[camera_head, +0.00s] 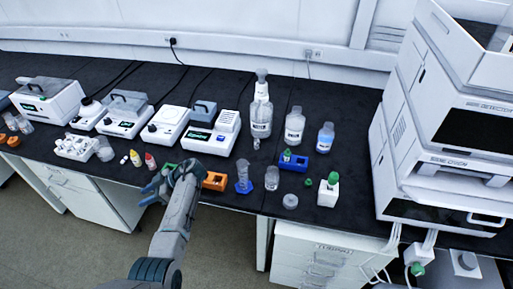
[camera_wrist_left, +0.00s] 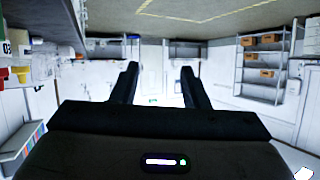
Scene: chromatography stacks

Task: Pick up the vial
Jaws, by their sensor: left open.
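Small vial-like items stand on the black bench, and I cannot tell for sure which is the vial. A green-capped one sits at the blue rack (camera_head: 293,162), and a small clear one (camera_head: 256,143) stands before the spray bottle. An orange rack (camera_head: 214,181) is just right of my left wrist. My left gripper (camera_head: 149,189) is at the bench's front edge, pointing left, away from these racks. In the left wrist view its two fingers (camera_wrist_left: 158,88) are apart with nothing between them. My right gripper is not in view.
A white chromatography stack (camera_head: 450,150) stands at the right. Several white instruments line the left, with a balance-like device (camera_head: 212,132) mid-bench. A blue-based cylinder (camera_head: 244,178), clear beaker (camera_head: 272,178) and green-topped white block (camera_head: 328,190) stand near the front edge.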

